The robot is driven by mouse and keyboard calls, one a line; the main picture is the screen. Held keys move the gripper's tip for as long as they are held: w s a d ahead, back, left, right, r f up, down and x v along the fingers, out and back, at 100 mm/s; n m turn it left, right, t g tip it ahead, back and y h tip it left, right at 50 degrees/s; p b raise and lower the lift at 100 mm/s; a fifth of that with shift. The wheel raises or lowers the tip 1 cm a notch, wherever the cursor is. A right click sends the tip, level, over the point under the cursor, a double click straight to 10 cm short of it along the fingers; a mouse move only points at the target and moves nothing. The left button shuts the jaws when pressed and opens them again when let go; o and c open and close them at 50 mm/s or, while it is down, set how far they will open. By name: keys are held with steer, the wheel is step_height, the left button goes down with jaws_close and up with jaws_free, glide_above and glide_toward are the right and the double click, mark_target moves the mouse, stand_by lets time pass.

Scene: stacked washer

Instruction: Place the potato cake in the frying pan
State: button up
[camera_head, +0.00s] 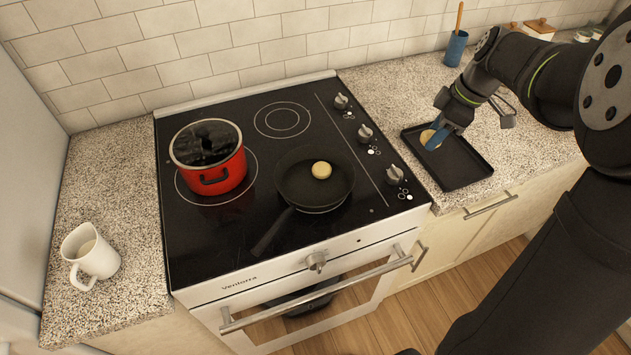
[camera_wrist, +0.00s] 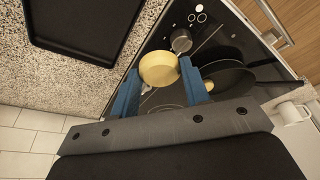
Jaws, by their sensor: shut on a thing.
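My gripper (camera_head: 438,138) is shut on a round, pale yellow potato cake (camera_head: 427,136), seen in the head view in front of the black tray (camera_head: 466,178). In the wrist view the cake (camera_wrist: 159,69) sits between the tips of my two blue fingers (camera_wrist: 160,88), with the tray (camera_wrist: 76,48) off to the upper left, so the cake appears lifted. The black frying pan (camera_head: 300,190) is on the front right of the cooktop and holds another round cake (camera_head: 321,170). The pan (camera_wrist: 230,78) shows partly behind my right finger in the wrist view.
A red pot (camera_head: 222,178) with a glass lid stands left of the pan. Control knobs (camera_head: 365,132) line the cooktop's right side, between pan and tray. A white mug (camera_head: 92,252) stands on the left counter. A blue utensil holder (camera_head: 456,48) is behind the tray.

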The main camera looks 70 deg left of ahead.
steer(key=s+n+h, duration=0.2)
steer(key=s+n, duration=0.5)
steer(key=s, duration=0.2)
steer(key=n+h, duration=0.2)
steer(key=n, duration=0.6)
glide_above(306, 195)
steer(key=w, duration=0.1)
steer(key=f, duration=0.6)
steer(key=shift+a+f, duration=0.25)
steer(key=shift+f, duration=2)
steer(key=shift+f, duration=0.1)
steer(key=o, duration=1)
steer(key=shift+c, duration=0.2)
steer(key=v, duration=1.2)
steer(key=shift+w, duration=0.15)
